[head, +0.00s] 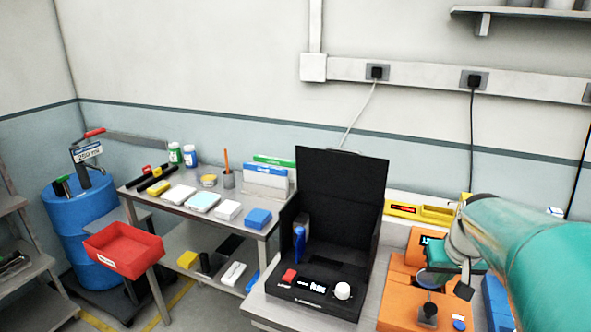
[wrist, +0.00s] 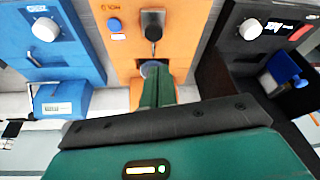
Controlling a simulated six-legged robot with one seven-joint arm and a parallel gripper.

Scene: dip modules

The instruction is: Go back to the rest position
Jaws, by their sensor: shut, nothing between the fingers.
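My gripper shows in the wrist view (wrist: 155,78) with its green fingers together and nothing between them. They reach over the front of the orange module (wrist: 123,45), below its black lever (wrist: 153,28). In the head view my teal arm comes in from the right, and my gripper is over the orange module (head: 398,284). The black module (head: 343,192) stands to the left with a tall back panel, a white knob and a red button. A blue module (head: 495,292) is mostly hidden behind my arm; it shows better in the wrist view (wrist: 68,68).
A side table (head: 187,206) at the left carries boxes, bottles and a blue block. A red bin (head: 124,250) and a blue drum (head: 75,215) stand farther left. Yellow items (head: 420,211) lie behind the orange module. A wall shelf (head: 520,13) hangs at upper right.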

